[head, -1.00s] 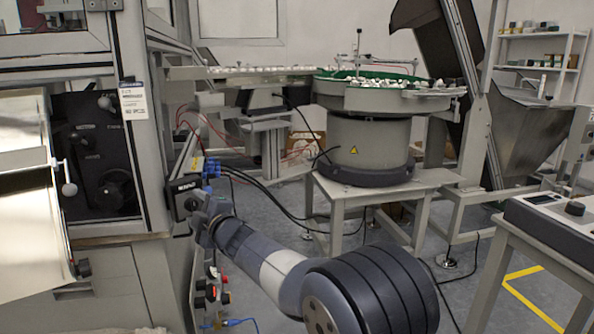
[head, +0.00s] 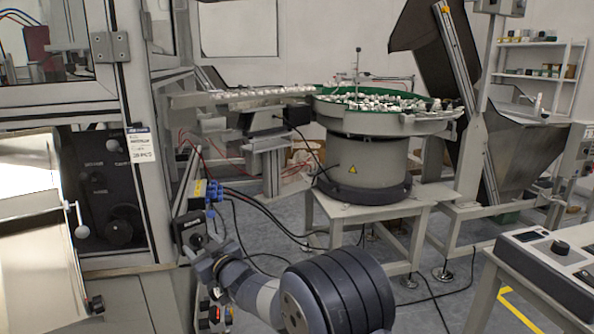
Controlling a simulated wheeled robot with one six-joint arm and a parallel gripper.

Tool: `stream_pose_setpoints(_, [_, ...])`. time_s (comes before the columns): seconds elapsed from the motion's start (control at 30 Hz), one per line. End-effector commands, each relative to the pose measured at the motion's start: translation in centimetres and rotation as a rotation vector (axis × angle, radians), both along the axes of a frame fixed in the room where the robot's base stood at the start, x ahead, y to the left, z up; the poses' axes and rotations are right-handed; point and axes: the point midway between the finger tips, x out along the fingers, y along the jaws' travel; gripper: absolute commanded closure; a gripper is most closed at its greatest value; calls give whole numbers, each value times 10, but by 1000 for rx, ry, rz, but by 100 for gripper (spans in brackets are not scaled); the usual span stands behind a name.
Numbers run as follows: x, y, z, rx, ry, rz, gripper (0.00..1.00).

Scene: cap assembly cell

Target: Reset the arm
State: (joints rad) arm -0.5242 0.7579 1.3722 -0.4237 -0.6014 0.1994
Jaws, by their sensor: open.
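My grey arm reaches from the lower middle of the head view toward the machine at the left. No held object can be seen.
The grey machine frame (head: 132,85) stands close at the left with a sloping metal chute (head: 30,215). A bowl feeder (head: 365,165) full of small white parts stands on a stand behind the arm. A control desk (head: 545,275) is at the right. Cables cross the floor.

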Motion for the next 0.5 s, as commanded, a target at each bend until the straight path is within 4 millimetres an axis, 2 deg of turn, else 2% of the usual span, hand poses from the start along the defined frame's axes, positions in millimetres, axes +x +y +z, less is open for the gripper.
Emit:
stream_pose_setpoints(0.23, [-1, 0, 2, 89, 84, 0, 46])
stream_pose_setpoints(0.5, [-1, 0, 0, 110, 104, 0, 46])
